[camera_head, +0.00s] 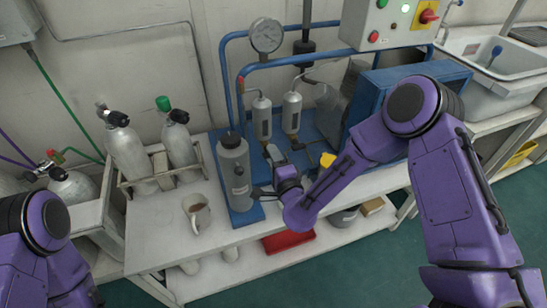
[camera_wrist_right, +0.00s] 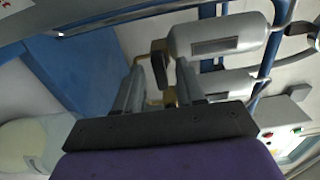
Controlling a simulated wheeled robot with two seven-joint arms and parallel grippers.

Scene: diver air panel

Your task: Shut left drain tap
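The left grey filter housing (camera_head: 262,118) hangs on the blue-piped panel beside the right housing (camera_head: 292,113). In the right wrist view the nearer, upper housing (camera_wrist_right: 218,35) appears to be the left one. Its drain tap shows as a black handle (camera_wrist_right: 159,62) with brass fittings below. My right gripper (camera_head: 268,174) is below the left housing. In the wrist view its fingers (camera_wrist_right: 160,88) are apart, with the tap handle between or just beyond them; I cannot tell whether they touch it. My left arm shows at lower left, but its gripper is out of view.
A grey cylinder (camera_head: 234,170) stands on a blue base just left of my right gripper. A mug (camera_head: 197,212) and racked gas bottles (camera_head: 128,150) are further left. A blue machine housing (camera_head: 400,88) is to the right. A gauge (camera_head: 266,36) is above.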

